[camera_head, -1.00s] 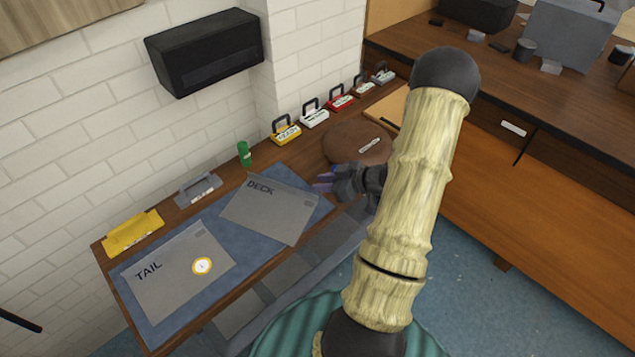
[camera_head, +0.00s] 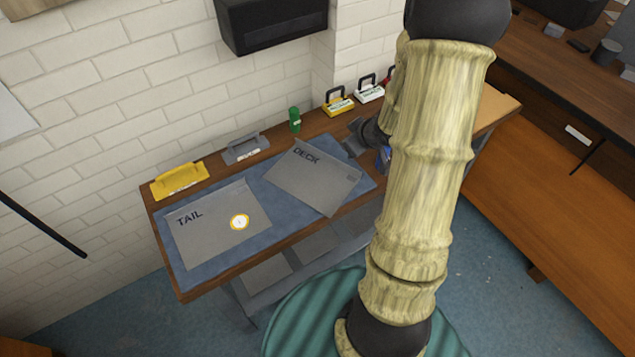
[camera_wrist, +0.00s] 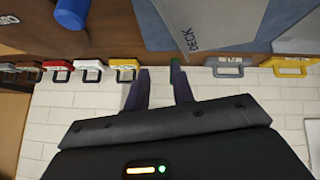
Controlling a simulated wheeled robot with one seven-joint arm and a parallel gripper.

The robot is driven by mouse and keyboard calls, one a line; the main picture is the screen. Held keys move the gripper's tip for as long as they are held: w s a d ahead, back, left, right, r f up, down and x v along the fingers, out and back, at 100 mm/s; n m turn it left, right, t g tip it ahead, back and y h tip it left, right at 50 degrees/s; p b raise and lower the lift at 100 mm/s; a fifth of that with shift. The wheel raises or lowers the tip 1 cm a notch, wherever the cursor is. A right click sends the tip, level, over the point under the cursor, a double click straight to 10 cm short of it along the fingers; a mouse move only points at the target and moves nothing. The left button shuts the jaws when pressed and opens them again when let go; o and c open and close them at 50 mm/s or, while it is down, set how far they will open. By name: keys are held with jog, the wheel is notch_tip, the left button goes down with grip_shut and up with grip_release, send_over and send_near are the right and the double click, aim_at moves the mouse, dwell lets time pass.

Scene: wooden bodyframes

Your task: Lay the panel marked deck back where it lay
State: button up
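The grey panel marked DECK (camera_head: 312,180) lies on the right part of the blue mat (camera_head: 262,192), turned askew to it. Its back corner reaches about the mat's back edge. In the wrist view part of the DECK panel (camera_wrist: 215,22) shows at the top.
A green cylinder (camera_head: 295,119) stands behind the DECK panel. A grey handled block (camera_head: 245,149) and a yellow one (camera_head: 179,181) line the bench's back edge. More handled blocks, including a yellow one (camera_head: 338,104), stand further right. A blue cylinder (camera_wrist: 70,13) is near my gripper.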

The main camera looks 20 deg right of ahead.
jog(key=s+a+r+m+g, duration=0.2)
jog(key=s+a+r, duration=0.1)
jog(key=s+a, duration=0.4)
jog(key=s+a+r+m+g, duration=0.2)
jog(key=s+a+r+g, duration=0.1)
jog(key=s+a, duration=0.4)
jog(key=shift+s+a+r+h, duration=0.35)
jog(key=shift+a+r, duration=0.1)
jog(key=shift+a, duration=0.45)
jog(key=shift+r, duration=0.1)
notch_tip(320, 180, up, 3)
jog(key=p, duration=0.2)
jog(key=shift+w+p, duration=0.1)
jog(key=shift+p, duration=0.3)
jog(key=shift+f, duration=0.2)
